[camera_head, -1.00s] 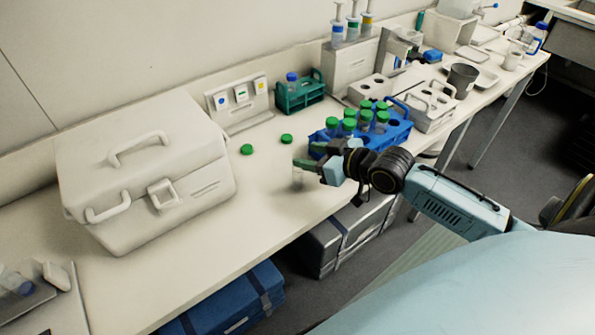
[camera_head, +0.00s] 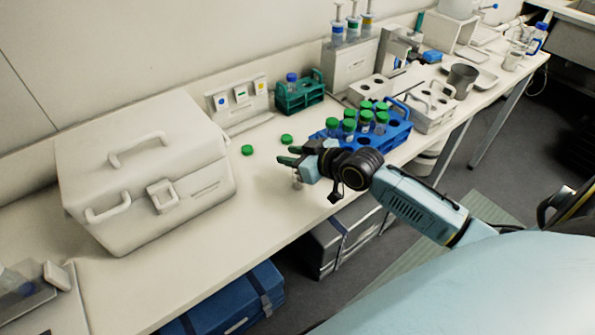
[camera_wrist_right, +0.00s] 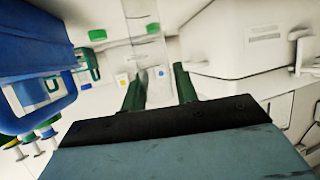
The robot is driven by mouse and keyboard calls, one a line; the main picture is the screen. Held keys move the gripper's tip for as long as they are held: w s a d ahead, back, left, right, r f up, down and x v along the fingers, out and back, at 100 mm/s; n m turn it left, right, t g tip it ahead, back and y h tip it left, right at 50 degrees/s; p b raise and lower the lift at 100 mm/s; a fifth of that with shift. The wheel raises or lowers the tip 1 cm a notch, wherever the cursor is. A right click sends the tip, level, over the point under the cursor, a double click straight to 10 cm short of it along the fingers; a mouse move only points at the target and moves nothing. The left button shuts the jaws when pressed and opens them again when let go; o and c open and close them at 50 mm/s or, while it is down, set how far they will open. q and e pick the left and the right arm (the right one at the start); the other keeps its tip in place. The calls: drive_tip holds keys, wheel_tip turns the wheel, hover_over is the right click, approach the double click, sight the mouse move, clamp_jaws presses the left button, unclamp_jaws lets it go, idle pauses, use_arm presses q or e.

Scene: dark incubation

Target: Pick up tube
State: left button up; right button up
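My right gripper (camera_head: 286,155) is low over the bench, left of the blue tube rack. Its two dark green fingers show in the right wrist view (camera_wrist_right: 160,78) with a gap between them. A clear, uncapped-looking tube (camera_head: 297,183) shows faintly just under the gripper. In the right wrist view the clear tube (camera_wrist_right: 140,20) runs up from between the fingers. I cannot tell whether both fingers touch it. Several green-capped tubes (camera_head: 349,126) stand in the blue rack (camera_head: 398,133). My left gripper is out of view.
Two loose green caps (camera_head: 247,150) lie on the bench. A white case (camera_head: 140,180) stands to the left, and a green rack (camera_head: 300,97) with a blue-capped bottle stands behind. A grey rack (camera_head: 432,110) is right of the blue one. The front bench edge is close below the gripper.

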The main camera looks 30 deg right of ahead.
clamp_jaws()
drive_tip(key=shift+r, duration=0.1)
